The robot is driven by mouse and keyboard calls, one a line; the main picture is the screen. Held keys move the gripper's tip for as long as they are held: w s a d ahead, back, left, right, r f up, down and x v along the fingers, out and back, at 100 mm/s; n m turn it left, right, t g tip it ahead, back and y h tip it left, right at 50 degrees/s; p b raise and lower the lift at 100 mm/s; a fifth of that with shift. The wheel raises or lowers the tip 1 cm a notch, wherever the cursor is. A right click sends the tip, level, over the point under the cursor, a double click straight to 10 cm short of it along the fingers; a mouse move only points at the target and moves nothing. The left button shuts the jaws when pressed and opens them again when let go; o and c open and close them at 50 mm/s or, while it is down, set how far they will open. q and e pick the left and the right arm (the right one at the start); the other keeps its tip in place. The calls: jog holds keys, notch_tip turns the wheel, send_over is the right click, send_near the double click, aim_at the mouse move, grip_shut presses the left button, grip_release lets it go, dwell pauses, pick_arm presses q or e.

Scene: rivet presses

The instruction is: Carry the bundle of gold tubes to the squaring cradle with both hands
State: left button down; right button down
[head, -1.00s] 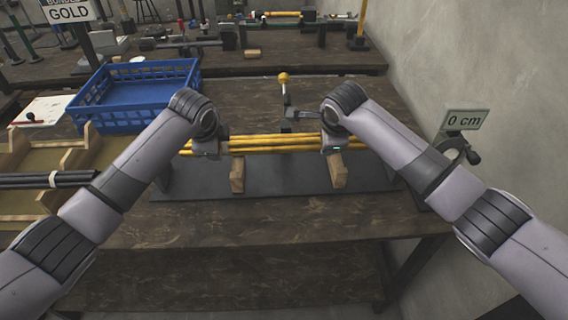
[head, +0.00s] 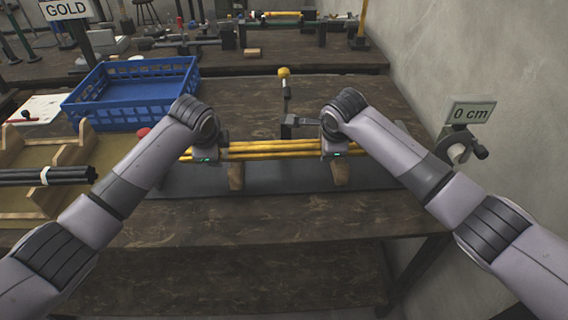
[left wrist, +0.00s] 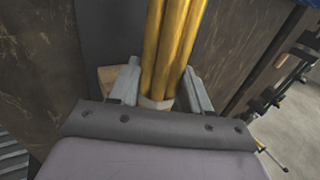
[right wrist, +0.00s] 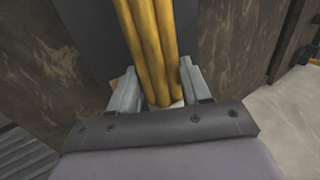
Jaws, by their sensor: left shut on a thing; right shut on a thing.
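The bundle of gold tubes (head: 272,150) lies level across the head view, held by both grippers. My left gripper (head: 210,154) is shut around its left part, and my right gripper (head: 334,149) around its right part. The gold tubes run between the jaws in the left wrist view (left wrist: 172,45) and the right wrist view (right wrist: 148,40). Below the bundle is a dark grey base (head: 290,181) with a left wooden block (head: 236,178) and a right wooden block (head: 340,174), likely the squaring cradle. I cannot tell whether the tubes touch the blocks.
A blue crate (head: 130,123) stands behind my left arm. A wooden rack (head: 30,205) with black tubes (head: 45,176) is at the left. A yellow-knobbed lever (head: 284,73) rises behind the bundle. A "0 cm" sign (head: 470,112) stands near the right wall.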

pick_arm(q)
jog(key=shift+f+b, duration=0.55)
jog(key=shift+f, duration=0.05)
pick_arm(e)
jog(key=shift+f, duration=0.55)
pick_arm(q)
jog(key=c, duration=0.5)
grip_release()
pick_arm(e)
jog(key=c, duration=0.5)
grip_release()
pick_arm(q)
jog(key=shift+r, duration=0.1)
pick_arm(e)
jog(key=shift+s+r, duration=0.2)
jog(key=shift+r, duration=0.05)
pick_arm(q)
jog(key=v, duration=1.1)
jog(key=shift+s+r, duration=0.25)
jog(key=shift+r, duration=0.1)
pick_arm(e)
jog(key=v, duration=1.1)
jog(key=shift+r, duration=0.15)
